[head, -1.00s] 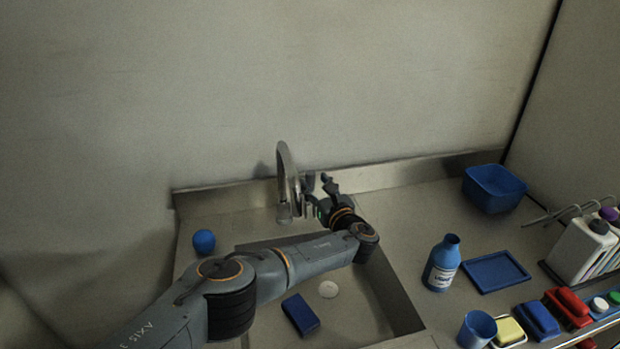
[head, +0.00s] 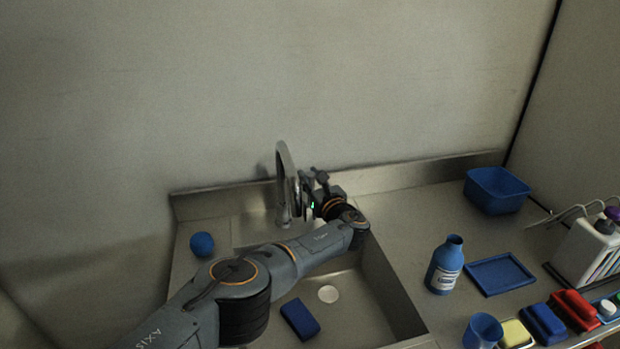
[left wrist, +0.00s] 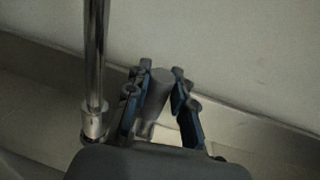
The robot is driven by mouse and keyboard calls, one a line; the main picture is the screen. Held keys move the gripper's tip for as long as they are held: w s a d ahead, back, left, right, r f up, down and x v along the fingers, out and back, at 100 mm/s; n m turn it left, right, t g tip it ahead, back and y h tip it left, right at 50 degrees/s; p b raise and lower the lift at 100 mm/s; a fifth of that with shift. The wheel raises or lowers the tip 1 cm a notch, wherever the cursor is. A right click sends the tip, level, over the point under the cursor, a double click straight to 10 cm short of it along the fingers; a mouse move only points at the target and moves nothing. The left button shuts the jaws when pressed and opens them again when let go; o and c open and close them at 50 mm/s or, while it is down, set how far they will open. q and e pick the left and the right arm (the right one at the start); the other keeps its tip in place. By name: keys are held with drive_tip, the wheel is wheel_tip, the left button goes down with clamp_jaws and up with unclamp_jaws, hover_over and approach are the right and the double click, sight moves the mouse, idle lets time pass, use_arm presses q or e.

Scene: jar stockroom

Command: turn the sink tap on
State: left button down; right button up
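The steel sink tap (head: 284,180) stands upright at the back of the sink, with a tall curved spout. The spout also shows at the left of the left wrist view (left wrist: 95,65). My left gripper (head: 312,184) is just right of the spout, near the back wall. In the left wrist view its two fingers (left wrist: 163,96) are apart, on either side of a grey tap lever (left wrist: 158,88). The left finger is close to the lever; a gap shows on the right side. Contact cannot be told. My right gripper is not in view. No water is seen.
The sink basin (head: 345,310) holds a blue block (head: 300,319). A blue ball (head: 202,244) sits left of it. To the right are a blue bottle (head: 444,265), blue tray (head: 498,274), blue bowl (head: 496,190) and blue cup (head: 482,331). The back right counter is mostly clear.

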use_arm(q)
drive_tip(key=shift+f, duration=0.1)
drive_tip(key=shift+s+f+b, duration=0.15)
drive_tip(key=shift+b, duration=0.15)
drive_tip(key=s+t+y+b, duration=0.1)
drive_tip(key=b, duration=0.2)
drive_tip(key=s+d+f+t+y+b, duration=0.1)
drive_tip(key=t+b, duration=0.1)
drive_tip(key=s+n+t+b, duration=0.1)
drive_tip(key=s+b, duration=0.1)
drive_tip(key=b, duration=0.1)
drive_tip(key=shift+d+f+t+y+b, duration=0.2)
drive_tip(key=shift+t+y+b, duration=0.1)
drive_tip(key=shift+t+y, duration=0.1)
drive_tip(key=c, duration=1.3)
unclamp_jaws()
drive_tip(key=shift+d, duration=0.1)
drive_tip(key=shift+o, duration=0.9)
drive_tip(key=shift+r, duration=0.15)
